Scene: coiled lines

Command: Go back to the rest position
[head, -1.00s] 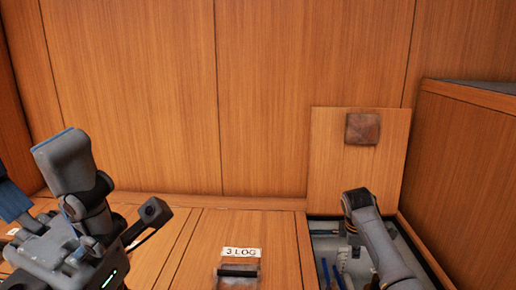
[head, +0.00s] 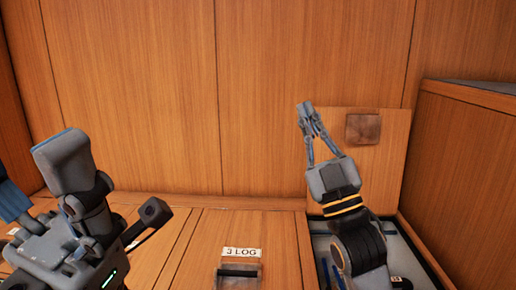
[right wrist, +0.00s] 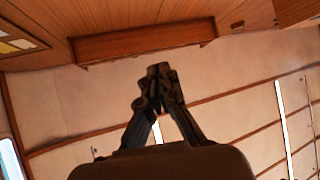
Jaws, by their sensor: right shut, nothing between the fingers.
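My right gripper (head: 308,108) is raised in front of the wooden back wall, beside the upright lid, with its fingers pointing up. Its fingertips are together with nothing between them. The right wrist view also shows the closed fingertips (right wrist: 160,76) against the pale ceiling. Parts of my left arm (head: 72,160) stand at the left of the head view. The left gripper's fingers cannot be seen there.
An upright wooden lid (head: 385,180) with a square brown plate (head: 363,128) stands behind an open compartment (head: 318,243), which my right arm partly covers. A label "3 LOG" (head: 241,252) is on a closed lid. A wooden cabinet (head: 470,170) stands at right.

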